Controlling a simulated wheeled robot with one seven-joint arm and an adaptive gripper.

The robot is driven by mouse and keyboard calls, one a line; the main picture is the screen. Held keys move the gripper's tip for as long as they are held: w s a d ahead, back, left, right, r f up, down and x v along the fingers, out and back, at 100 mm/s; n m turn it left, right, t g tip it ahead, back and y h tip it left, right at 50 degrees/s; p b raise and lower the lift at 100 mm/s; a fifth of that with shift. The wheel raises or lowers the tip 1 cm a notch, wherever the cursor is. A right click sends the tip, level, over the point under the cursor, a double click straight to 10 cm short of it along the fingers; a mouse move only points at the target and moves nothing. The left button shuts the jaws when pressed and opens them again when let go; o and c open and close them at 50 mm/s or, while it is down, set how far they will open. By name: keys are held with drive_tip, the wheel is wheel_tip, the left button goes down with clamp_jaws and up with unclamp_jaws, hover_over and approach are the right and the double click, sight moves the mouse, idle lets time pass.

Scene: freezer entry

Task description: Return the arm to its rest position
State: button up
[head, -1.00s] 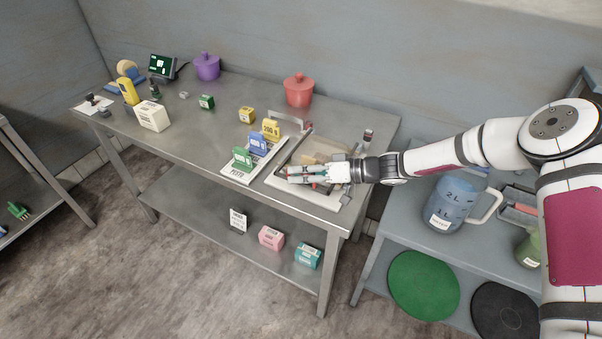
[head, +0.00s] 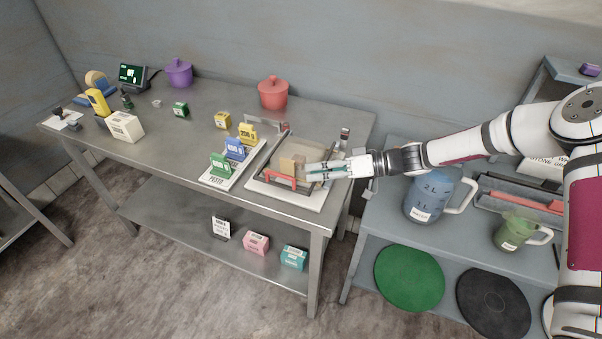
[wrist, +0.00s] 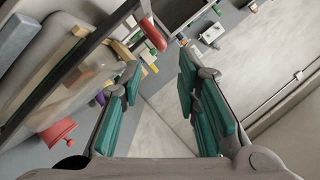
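My gripper (head: 316,170) is at the right end of my outstretched arm's reach over the metal table, above the right part of a framed white board (head: 289,195). In the wrist view its two teal-padded fingers (wrist: 160,98) stand apart with nothing between them. A tan block (head: 288,166) and a red bar-shaped piece (head: 280,181) are on the framed board, just left of the fingers. Whether the fingers touch the frame cannot be told.
A red pot (head: 273,94) and a purple pot (head: 179,74) stand at the table's back. Number tags stand on a white strip (head: 222,181) left of the board. A blue jug (head: 430,197) and a green jug (head: 516,232) stand on the right-hand bench, below my arm.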

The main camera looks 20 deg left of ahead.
drive_tip(key=shift+w+d+r, duration=0.1)
drive_tip(key=shift+d+r, duration=0.1)
drive_tip(key=shift+d, duration=0.45)
drive_tip(key=s+d+r+m+t+h, duration=0.2)
drive_tip(key=s+d+r+h, duration=0.35)
drive_tip(key=d+r, duration=0.35)
drive_tip(key=s+d+r+m+t+h, duration=0.1)
drive_tip(key=s+d+r+m+h, duration=0.1)
drive_tip(key=s+d+r+h, duration=0.55)
drive_tip(key=s+d+r+m+t+h, duration=0.1)
drive_tip(key=s+d+r+m+t, duration=0.4)
drive_tip(key=s+d+r, duration=0.5)
drive_tip(key=s+d+m+b, duration=0.1)
drive_tip(key=s+d+m, duration=0.1)
drive_tip(key=s+d, duration=0.2)
drive_tip(key=shift+d+r+m, duration=0.3)
drive_tip(key=shift+r, duration=0.1)
